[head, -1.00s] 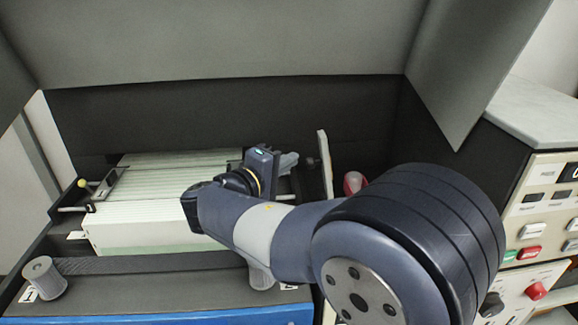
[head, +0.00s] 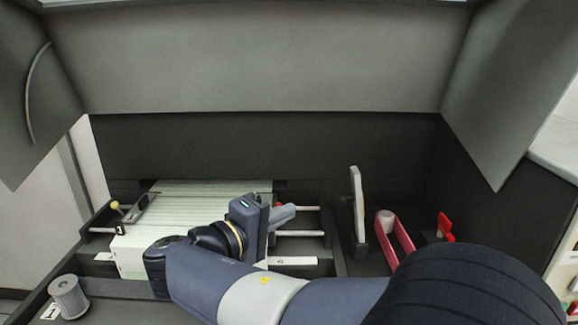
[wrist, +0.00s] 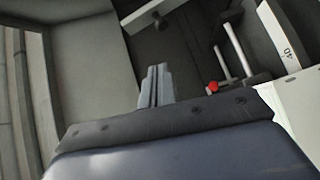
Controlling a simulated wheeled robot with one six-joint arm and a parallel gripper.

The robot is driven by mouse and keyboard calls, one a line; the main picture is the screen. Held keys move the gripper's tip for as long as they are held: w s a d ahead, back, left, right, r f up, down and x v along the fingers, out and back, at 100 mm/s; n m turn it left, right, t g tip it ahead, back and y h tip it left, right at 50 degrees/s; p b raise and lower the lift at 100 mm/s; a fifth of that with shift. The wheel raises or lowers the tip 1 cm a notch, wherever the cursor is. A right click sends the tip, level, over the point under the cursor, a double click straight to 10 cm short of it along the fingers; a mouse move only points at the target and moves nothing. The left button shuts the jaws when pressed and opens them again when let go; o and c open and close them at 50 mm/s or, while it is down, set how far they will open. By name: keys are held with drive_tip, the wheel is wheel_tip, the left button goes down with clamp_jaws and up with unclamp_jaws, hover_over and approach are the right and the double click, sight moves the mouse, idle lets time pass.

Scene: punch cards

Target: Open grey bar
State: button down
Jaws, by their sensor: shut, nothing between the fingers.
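Two pieces could be the grey bar, and I cannot tell which. The other is a light grey upright plate (head: 357,203) to the right of the rods.
Two pale rods (head: 300,233) run right of the stack; they also show in the wrist view (wrist: 238,48), near a red knob (wrist: 213,87). A red bracket (head: 404,234) and a red lever (head: 445,227) stand at the right. A grey spool (head: 68,296) is at front left.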

drive_tip(key=d+p+x, duration=0.1)
drive_tip(key=p+x, duration=0.1)
drive_tip(key=x, duration=0.9)
drive_tip(key=shift+s, duration=0.35)
drive_tip(key=shift+d, duration=0.1)
